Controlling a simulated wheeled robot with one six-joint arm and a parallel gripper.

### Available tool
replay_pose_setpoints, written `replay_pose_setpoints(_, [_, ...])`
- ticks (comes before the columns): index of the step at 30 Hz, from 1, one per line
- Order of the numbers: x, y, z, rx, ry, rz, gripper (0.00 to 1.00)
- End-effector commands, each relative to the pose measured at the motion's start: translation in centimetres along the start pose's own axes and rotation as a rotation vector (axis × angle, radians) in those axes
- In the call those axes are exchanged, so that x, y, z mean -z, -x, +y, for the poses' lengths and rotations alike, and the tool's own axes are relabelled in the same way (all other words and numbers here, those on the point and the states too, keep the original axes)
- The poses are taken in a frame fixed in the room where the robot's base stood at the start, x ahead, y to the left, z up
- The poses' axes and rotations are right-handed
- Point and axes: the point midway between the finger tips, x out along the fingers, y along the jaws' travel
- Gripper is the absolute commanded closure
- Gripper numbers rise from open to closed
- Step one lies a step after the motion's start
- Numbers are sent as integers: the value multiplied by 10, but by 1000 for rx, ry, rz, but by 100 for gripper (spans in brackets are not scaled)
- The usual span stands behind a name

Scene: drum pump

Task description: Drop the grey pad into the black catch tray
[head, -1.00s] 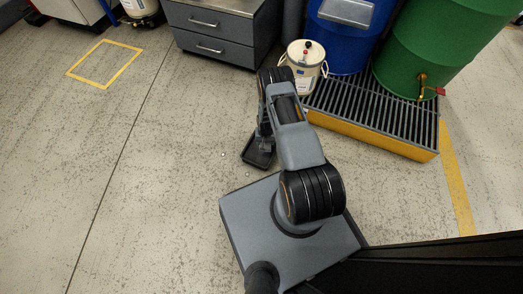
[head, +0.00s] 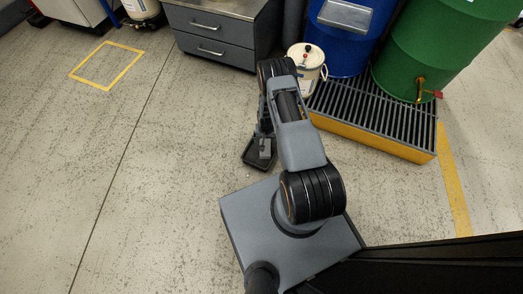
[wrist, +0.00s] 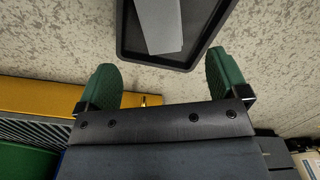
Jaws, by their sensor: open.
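The black catch tray (head: 249,161) lies on the floor just beyond my base in the head view. The grey pad (head: 265,149) shows within the tray's outline, beneath the end of my arm. In the wrist view the pad (wrist: 160,25) appears inside the tray (wrist: 198,50), clear of the near rim; its far end is cut off by the picture edge. I cannot tell whether it lies fully flat. My gripper (wrist: 164,75) is open and empty, its two green-padded fingers wide apart, with the pad beyond the fingertips and not between them.
A yellow spill pallet (head: 370,138) with a dark grating carries a blue drum (head: 345,45) and a green drum (head: 430,50) at the right. A white bucket (head: 305,65) stands beside it. A grey drawer cabinet (head: 215,35) is behind. Floor at left is free.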

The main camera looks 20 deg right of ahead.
Motion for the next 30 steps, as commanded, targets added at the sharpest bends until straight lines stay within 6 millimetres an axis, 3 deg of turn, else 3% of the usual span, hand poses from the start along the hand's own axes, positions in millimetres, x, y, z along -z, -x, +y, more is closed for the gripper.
replay_pose_setpoints(1, [1, 17, 0, 0, 0, 1, 7])
replay_pose_setpoints(3, [0, 31, 0, 0, 0, 1, 7])
replay_pose_setpoints(12, [0, 75, 0, 0, 0, 0, 7])
replay_pose_setpoints(18, [0, 86, 0, 0, 0, 0, 7])
replay_pose_setpoints(30, [0, 87, 0, 0, 0, -1, 7])
